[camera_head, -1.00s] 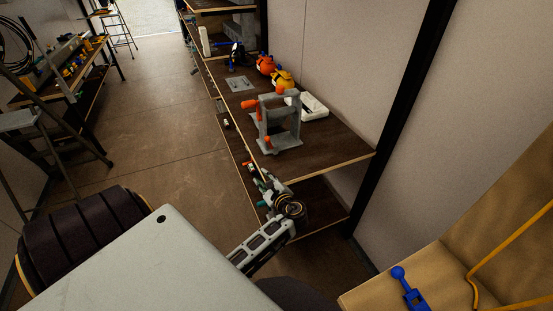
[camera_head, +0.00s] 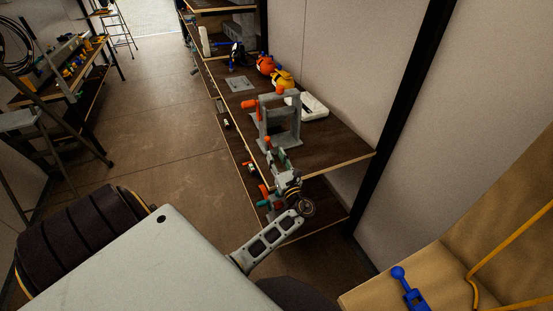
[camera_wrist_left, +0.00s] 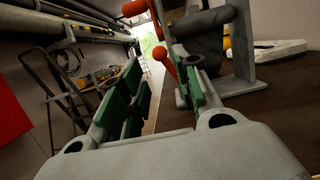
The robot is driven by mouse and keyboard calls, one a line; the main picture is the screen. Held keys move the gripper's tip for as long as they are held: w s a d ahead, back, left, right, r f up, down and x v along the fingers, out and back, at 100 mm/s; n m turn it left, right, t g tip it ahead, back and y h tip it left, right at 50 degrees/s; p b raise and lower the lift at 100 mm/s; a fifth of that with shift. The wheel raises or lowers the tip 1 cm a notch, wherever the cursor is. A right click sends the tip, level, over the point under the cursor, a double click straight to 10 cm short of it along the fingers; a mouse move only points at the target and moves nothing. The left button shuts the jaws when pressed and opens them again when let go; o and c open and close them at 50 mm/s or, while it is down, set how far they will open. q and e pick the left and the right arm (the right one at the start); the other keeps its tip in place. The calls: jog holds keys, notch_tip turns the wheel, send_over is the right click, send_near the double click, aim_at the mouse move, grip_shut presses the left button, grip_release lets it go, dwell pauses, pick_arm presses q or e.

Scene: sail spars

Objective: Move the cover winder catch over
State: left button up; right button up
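The cover winder is a grey frame (camera_head: 292,128) with orange-red parts, standing on the dark shelf in the head view; it also fills the upper right of the left wrist view (camera_wrist_left: 240,45). A thick orange-red handle (camera_head: 250,104) is on its left side. A small orange-red knob (camera_head: 268,143) is low on its near side. My left gripper (camera_head: 278,158) is just in front of the frame's near lower side. In the left wrist view its green-padded fingers (camera_wrist_left: 160,90) are apart and nothing shows gripped. A red lever (camera_wrist_left: 171,65) shows beyond them, nearer the right finger. I cannot tell which part is the catch.
A white tray (camera_head: 312,106) lies behind the winder. Orange (camera_head: 265,65) and yellow (camera_head: 283,79) items and a flat grey plate (camera_head: 240,83) are farther along the shelf. A dark post (camera_head: 405,100) stands right of the shelf.

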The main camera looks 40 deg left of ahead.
aim_at(268, 142)
pick_arm(q)
jog(key=shift+a, duration=0.15)
jog(key=shift+b+x, duration=0.3)
jog(key=shift+x, duration=3.35)
jog(key=shift+w+a, duration=0.15)
jog(key=shift+w, duration=0.05)
jog(key=shift+c, duration=0.2)
jog(key=c, duration=0.4)
